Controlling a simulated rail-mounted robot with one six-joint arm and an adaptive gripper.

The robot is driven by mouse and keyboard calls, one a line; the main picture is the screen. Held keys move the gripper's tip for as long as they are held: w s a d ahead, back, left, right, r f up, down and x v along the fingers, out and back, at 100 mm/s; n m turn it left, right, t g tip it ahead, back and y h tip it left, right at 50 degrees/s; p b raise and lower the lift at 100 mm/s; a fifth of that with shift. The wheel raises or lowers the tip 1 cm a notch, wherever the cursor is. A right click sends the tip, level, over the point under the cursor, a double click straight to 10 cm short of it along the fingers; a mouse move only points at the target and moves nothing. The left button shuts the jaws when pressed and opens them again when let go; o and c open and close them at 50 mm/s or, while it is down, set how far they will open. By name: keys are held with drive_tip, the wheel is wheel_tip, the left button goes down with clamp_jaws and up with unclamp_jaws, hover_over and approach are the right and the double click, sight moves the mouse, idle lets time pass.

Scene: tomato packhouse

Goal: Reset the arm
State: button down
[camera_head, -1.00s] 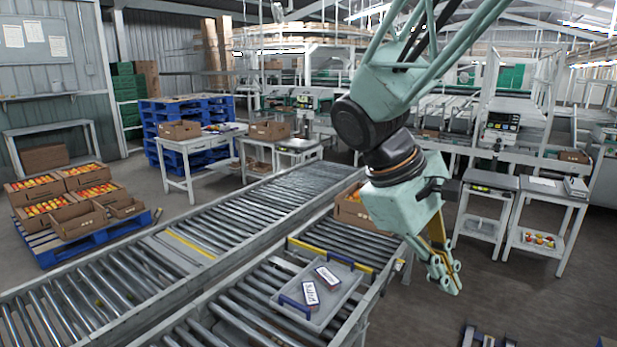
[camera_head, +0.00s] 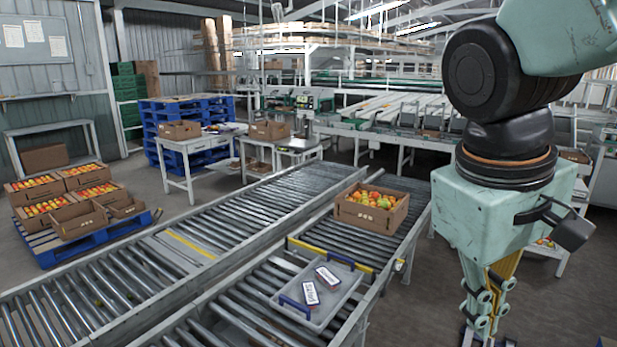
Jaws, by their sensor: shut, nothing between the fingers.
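My gripper (camera_head: 482,333) is at the lower right of the head view, pointing down. Its fingers are shut with nothing between them, and the tips reach close to the bottom edge of the picture. The arm comes in from the upper right, large and close to the camera. The gripper hangs to the right of the roller conveyor (camera_head: 270,330), apart from it, over the floor side. What lies right below the fingertips is mostly cut off.
A grey tray (camera_head: 345,277) with two labelled packs (camera_head: 310,293) lies on the near rollers. A cardboard box of tomatoes (camera_head: 360,214) stands further along. A pallet with tomato boxes (camera_head: 50,250) is at left. Tables (camera_head: 190,175) stand behind.

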drive_tip(key=s+a+r+m+t+y, duration=0.1)
drive_tip(key=s+a+m+t+y, duration=0.1)
drive_tip(key=s, duration=0.7)
drive_tip(key=shift+a+r+m+t, duration=0.15)
drive_tip(key=shift+a+m+t, duration=0.15)
drive_tip(key=shift+a+m, duration=0.3)
idle(1.6)
